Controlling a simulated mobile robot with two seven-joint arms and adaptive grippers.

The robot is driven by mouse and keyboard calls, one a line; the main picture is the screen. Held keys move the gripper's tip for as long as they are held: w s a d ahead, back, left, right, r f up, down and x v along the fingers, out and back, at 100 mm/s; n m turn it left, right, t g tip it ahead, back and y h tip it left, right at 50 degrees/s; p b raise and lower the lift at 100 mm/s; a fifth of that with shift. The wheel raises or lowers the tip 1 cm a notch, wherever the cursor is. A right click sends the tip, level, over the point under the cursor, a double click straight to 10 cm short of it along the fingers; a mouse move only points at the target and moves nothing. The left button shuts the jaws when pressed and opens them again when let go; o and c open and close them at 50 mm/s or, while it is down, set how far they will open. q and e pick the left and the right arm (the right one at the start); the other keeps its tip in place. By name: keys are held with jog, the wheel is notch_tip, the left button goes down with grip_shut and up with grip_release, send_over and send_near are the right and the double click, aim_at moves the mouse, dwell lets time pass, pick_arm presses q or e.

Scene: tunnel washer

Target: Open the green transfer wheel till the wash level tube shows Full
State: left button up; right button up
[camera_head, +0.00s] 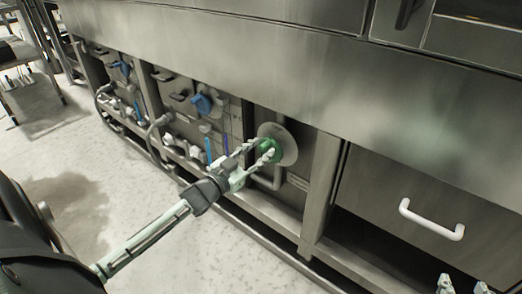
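The green transfer wheel (270,146) sits on a round pale plate (286,146) on the front of the machine. My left gripper (264,150) is at the wheel, its two fingers apart with green showing between and around the tips. I cannot tell whether the fingers press on it. I cannot tell which is the wash level tube, and no level marks are readable. My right gripper (463,287) shows only its two separated fingertips at the bottom right edge.
Blue handles (201,103) and grey pipes line the panels to the left. A steel drawer front with a white handle (431,219) is at the right. A low steel rail (262,208) runs below the panels. The pale floor is clear in front.

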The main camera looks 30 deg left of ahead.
pick_arm(q)
jog(key=shift+w, duration=0.4)
grip_shut()
